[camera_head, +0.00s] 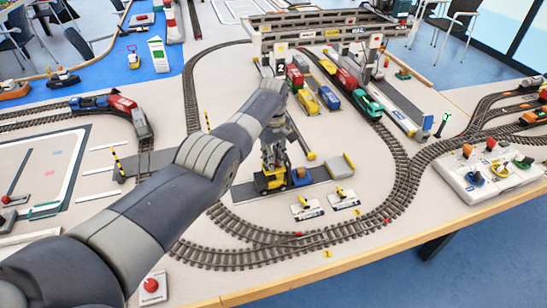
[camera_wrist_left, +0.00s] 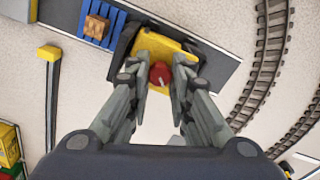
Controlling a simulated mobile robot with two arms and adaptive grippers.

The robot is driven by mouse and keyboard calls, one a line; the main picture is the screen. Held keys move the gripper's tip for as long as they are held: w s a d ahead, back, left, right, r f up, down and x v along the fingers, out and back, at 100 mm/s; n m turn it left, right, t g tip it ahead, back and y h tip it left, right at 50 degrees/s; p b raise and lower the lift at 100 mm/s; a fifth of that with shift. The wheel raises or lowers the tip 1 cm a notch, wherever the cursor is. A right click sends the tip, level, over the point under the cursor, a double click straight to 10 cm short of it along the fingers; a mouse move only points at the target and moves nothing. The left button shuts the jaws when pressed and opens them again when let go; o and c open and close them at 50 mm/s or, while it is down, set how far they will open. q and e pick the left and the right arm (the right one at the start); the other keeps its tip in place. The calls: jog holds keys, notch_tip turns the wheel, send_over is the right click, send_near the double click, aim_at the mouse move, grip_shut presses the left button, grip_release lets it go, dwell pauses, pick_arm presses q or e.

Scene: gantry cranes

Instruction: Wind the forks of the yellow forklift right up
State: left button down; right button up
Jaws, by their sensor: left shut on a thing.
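The yellow forklift (camera_head: 270,183) stands on a dark grey strip in the middle of the table, and I look down on its yellow top (camera_wrist_left: 150,46) in the left wrist view. A red knob (camera_wrist_left: 160,74) sits on it. My left gripper (camera_wrist_left: 161,78) points down from above, with its fingertips shut on either side of the red knob. In the head view my left gripper (camera_head: 273,162) is just above the forklift. A dark part is at the forklift's pallet-facing side. The forks cannot be made out, so their height is unclear. My right gripper is not in view.
A blue pallet (camera_wrist_left: 97,24) with a brown box (camera_wrist_left: 95,26) lies beside the forklift. Curved track (camera_head: 400,190) runs around it. A yellow-topped post (camera_wrist_left: 49,54) stands nearby.

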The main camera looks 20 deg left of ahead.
pick_arm(q)
jog(key=m, duration=1.3)
jog(key=shift+m, duration=0.4)
jog(key=m, duration=1.2)
jog(key=shift+m, duration=0.3)
jog(key=c, duration=1.4)
grip_release()
jog(key=shift+c, duration=0.2)
notch_tip(320, 180, up, 12)
